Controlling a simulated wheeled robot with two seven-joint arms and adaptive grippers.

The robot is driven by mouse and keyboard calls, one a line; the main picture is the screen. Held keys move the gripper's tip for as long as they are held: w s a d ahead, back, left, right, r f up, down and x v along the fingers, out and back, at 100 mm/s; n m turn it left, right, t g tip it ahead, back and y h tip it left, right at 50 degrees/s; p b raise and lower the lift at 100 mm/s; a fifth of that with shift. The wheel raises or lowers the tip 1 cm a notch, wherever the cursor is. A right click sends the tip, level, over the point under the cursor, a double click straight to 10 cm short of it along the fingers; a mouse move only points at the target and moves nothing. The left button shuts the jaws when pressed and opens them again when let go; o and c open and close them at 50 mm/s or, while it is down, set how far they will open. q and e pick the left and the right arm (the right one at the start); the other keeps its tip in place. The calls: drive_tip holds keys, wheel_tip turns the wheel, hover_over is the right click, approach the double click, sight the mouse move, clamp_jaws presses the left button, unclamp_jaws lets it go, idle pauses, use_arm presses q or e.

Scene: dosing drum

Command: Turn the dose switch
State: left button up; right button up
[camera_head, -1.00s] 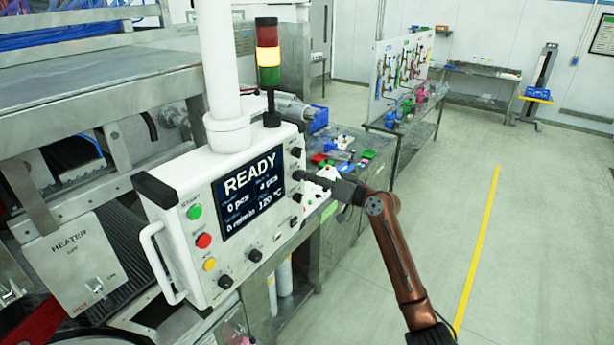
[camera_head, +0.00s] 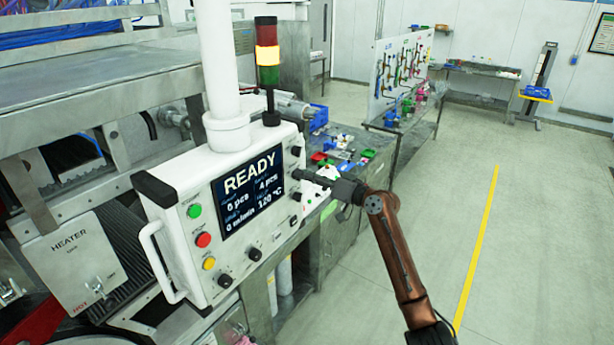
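The white control panel (camera_head: 182,247) with its READY screen (camera_head: 247,190) stands at the left centre. Small black knobs sit along its right edge: an upper one (camera_head: 295,151), a lower one (camera_head: 296,196) and one near the corner (camera_head: 293,220). Two more knobs sit along the bottom, one at the middle (camera_head: 254,254) and one at the left (camera_head: 225,281). The label of the dose switch is too small to read. My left gripper is out of view.
Green (camera_head: 194,211), red (camera_head: 203,240) and yellow (camera_head: 208,264) buttons line the panel's left side, beside a white handle (camera_head: 157,262). A signal tower (camera_head: 267,54), lit amber, stands behind. A cluttered workbench (camera_head: 368,153) lies behind my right gripper. Open floor (camera_head: 520,230) is at right.

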drive_tip(key=v, duration=1.2)
